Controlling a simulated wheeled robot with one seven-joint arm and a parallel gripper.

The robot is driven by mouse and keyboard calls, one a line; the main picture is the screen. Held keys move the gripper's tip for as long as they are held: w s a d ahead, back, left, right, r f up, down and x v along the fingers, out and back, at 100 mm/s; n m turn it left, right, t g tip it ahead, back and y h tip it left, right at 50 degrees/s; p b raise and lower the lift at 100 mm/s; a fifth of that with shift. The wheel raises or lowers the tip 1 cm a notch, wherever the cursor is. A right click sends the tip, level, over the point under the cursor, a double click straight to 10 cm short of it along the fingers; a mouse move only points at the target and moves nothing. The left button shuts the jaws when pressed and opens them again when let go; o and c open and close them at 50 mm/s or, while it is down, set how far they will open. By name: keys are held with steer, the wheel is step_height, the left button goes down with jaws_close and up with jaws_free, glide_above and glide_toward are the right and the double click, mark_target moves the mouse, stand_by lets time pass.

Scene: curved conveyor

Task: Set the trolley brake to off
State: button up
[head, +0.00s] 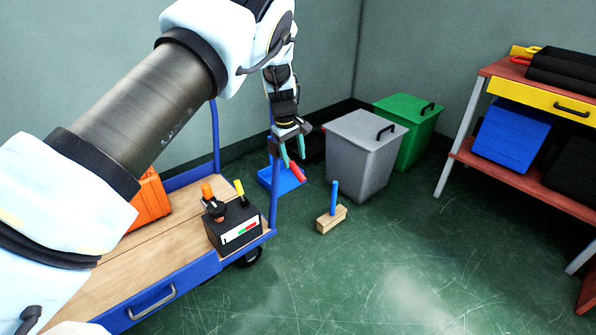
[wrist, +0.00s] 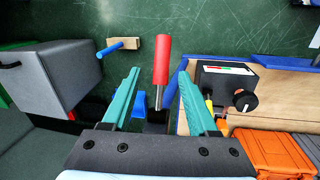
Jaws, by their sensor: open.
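The trolley (head: 165,248) has a wooden deck, blue edges and blue posts. A black box (head: 233,226) on its deck corner has a round knob, a small yellow lever (head: 239,188) and a red-green-white strip; the box also shows in the wrist view (wrist: 228,83). A red-handled lever (head: 297,172) is beside the trolley's corner post; in the wrist view it (wrist: 162,60) points away from me between the fingers. My gripper (head: 295,161) is open, its teal fingers on either side of this lever with gaps. I cannot tell from the frames which control is the brake.
A grey bin (head: 362,160) and a green bin (head: 415,120) stand by the back wall. A blue dustpan-like thing (head: 282,180) and a wooden brush with blue handle (head: 331,217) are on the floor. An orange crate (head: 150,200) sits on the trolley.

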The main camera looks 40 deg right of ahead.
mark_target(295, 166)
steer(key=f, duration=0.5)
steer(key=shift+d+f, duration=0.35)
steer(key=shift+d, duration=0.05)
jaws_close()
stand_by(1.1)
